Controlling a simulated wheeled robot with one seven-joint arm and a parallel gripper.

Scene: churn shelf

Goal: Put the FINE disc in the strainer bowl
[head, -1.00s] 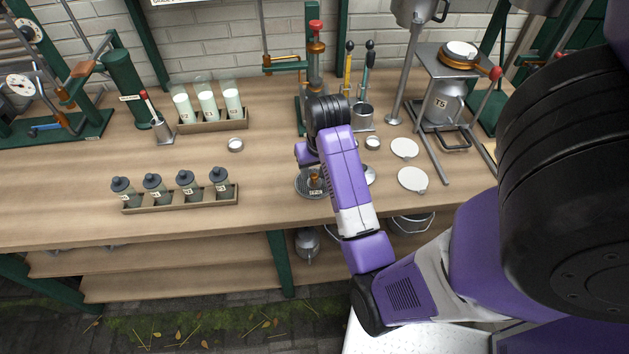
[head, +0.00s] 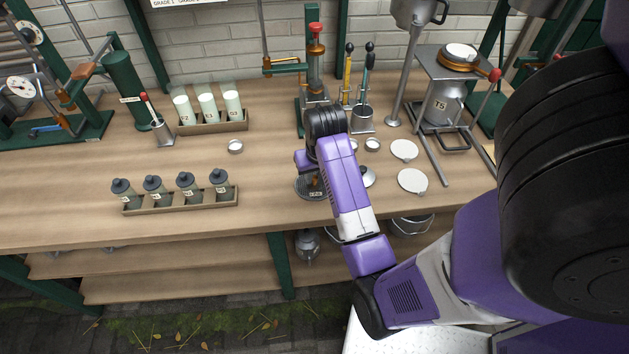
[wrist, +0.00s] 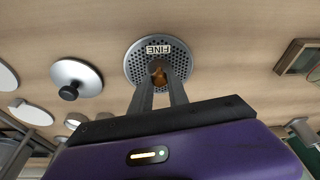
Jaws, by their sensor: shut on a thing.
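The FINE disc (wrist: 158,62) is a round grey perforated plate with a white FINE label and a brown knob. In the head view it (head: 309,190) is at the front of the bench, partly hidden by my arm. My gripper (wrist: 160,80) is shut on its knob. I cannot tell whether the disc still touches the bench. A brass-rimmed bowl-like piece (head: 458,63) with a white disc on top sits on a metal stand at the right, over a can marked T5. I cannot tell whether it is the strainer bowl.
A grey lid with a black knob (wrist: 75,78) lies beside the disc. Two flat white discs (head: 404,149) (head: 412,181) lie to the right. A rack of dark-capped bottles (head: 180,202) stands left.

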